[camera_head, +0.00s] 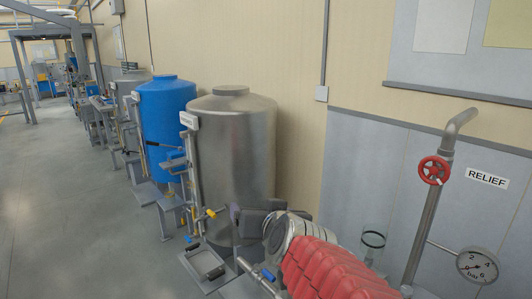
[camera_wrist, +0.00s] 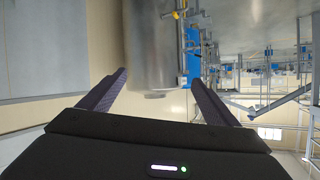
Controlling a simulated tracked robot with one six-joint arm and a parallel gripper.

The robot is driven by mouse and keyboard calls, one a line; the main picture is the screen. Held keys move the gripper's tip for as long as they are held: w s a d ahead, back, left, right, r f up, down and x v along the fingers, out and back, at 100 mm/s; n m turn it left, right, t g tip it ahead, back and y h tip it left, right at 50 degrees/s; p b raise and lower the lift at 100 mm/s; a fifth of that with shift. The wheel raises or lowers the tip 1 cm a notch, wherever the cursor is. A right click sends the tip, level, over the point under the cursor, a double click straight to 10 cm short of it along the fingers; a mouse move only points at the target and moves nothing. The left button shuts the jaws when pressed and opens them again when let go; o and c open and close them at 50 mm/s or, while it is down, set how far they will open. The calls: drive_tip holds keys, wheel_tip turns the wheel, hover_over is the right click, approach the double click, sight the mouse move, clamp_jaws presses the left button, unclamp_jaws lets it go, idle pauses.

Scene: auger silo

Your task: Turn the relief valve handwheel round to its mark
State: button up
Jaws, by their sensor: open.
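The relief valve handwheel (camera_head: 434,170) is a small red spoked wheel on a grey pipe (camera_head: 425,220) at the right of the head view. A white RELIEF label (camera_head: 487,177) is on the wall to its right. The wrist view does not show the handwheel.
A round pressure gauge (camera_head: 478,266) sits on a side branch below the handwheel. The steel tank (camera_head: 235,145) and a blue tank (camera_head: 167,120) stand along the wall. Open floor (camera_head: 75,200) lies at left.

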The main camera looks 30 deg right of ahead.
drive_tip(key=s+a+f+n+g+y, duration=0.3)
drive_tip(key=s+a+f, duration=0.2)
drive_tip(key=a, duration=0.5)
drive_tip(key=s+a+f+n+g, duration=0.1)
drive_tip(key=s+a+f+g, duration=0.1)
drive_tip(key=s, duration=0.3)
drive_tip(key=s+a+f+n+g, duration=0.1)
drive_tip(key=s+f+g, duration=0.1)
drive_tip(key=s+f, duration=0.2)
drive_tip(key=shift+s+a+f+y, duration=0.15)
drive_tip(key=shift+s+a+y, duration=0.2)
drive_tip(key=shift+s, duration=0.5)
drive_tip(key=shift+c, duration=0.3)
